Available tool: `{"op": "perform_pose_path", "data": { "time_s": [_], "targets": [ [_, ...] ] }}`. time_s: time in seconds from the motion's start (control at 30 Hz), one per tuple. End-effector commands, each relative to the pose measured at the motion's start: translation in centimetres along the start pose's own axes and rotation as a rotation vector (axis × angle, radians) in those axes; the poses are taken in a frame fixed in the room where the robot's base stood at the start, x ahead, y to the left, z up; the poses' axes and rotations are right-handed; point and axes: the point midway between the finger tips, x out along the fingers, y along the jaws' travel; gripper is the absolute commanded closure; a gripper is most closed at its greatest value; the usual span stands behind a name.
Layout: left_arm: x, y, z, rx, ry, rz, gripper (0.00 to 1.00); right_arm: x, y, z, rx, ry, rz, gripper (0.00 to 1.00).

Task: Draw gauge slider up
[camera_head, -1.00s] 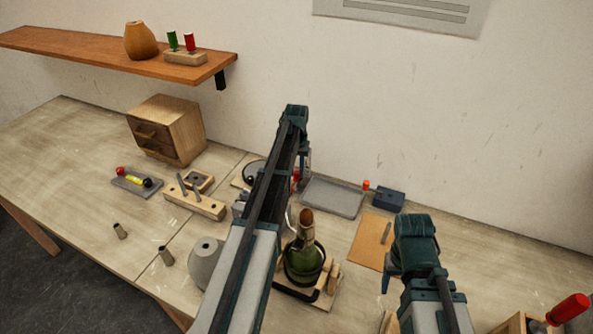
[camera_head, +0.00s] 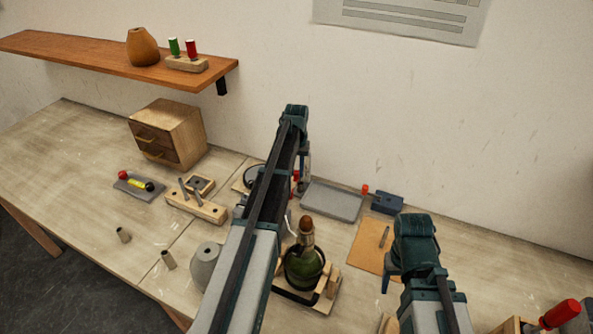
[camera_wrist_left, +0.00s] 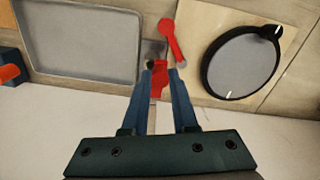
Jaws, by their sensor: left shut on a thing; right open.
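In the left wrist view my left gripper (camera_wrist_left: 160,68) is shut on a red piece (camera_wrist_left: 159,82), likely the gauge slider, in front of the wall. A red lever with a round knob (camera_wrist_left: 170,32) lies just beyond the fingertips. A round grey dial with a black rim (camera_wrist_left: 240,62) sits on a wooden board to the right. In the head view my left arm covers most of this area, and only bits of red show beside it. My right gripper (camera_head: 397,281) is open and empty above the front of the table.
A grey tray (camera_head: 332,201) lies close to the gripper, with a blue box (camera_head: 387,202) to its right. A green bottle (camera_head: 304,266) stands in a wooden stand near my left arm. Pegged wooden blocks (camera_head: 196,203) lie left. The wall is close behind.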

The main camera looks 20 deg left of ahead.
Motion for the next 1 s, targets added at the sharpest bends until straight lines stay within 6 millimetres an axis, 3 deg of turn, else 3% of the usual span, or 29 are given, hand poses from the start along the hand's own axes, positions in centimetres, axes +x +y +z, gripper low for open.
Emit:
{"op": "perform_pose_path", "data": {
  "time_s": [0.03, 0.3, 0.67, 0.7, 0.8, 0.87, 1.0],
  "targets": [
    [-1.7, 0.0, 0.0, 0.0, 0.0, 0.0, 1.0, -1.7, 0.2, 0.1, 0.0, 0.0, 0.0, 0.39],
    [-5.5, 0.0, 0.0, 0.0, 0.0, 0.0, 1.0, -5.5, 0.5, 0.3, -0.001, 0.0, 0.0, 0.39],
    [-5.4, 0.0, 0.0, 0.0, 0.0, 0.0, 1.0, -5.4, 0.5, 0.3, -0.001, 0.0, 0.0, 0.39],
    [-5.4, 0.0, 0.0, 0.0, 0.0, 0.0, 0.68, -5.4, 0.5, 0.3, -0.001, 0.0, 0.0, 0.39],
    [-5.4, 0.0, 0.0, 0.0, 0.0, 0.0, 0.5, -5.4, 0.5, 0.3, -0.001, 0.0, 0.0, 0.39],
    [-5.4, 0.0, 0.0, 0.0, 0.0, 0.0, 0.44, -5.4, 0.5, 0.3, -0.001, 0.0, 0.0, 0.39],
    [-5.4, 0.0, 0.0, 0.0, 0.0, 0.0, 0.44, -5.4, 0.5, 0.3, -0.001, 0.0, 0.0, 0.39]
  ]
}}
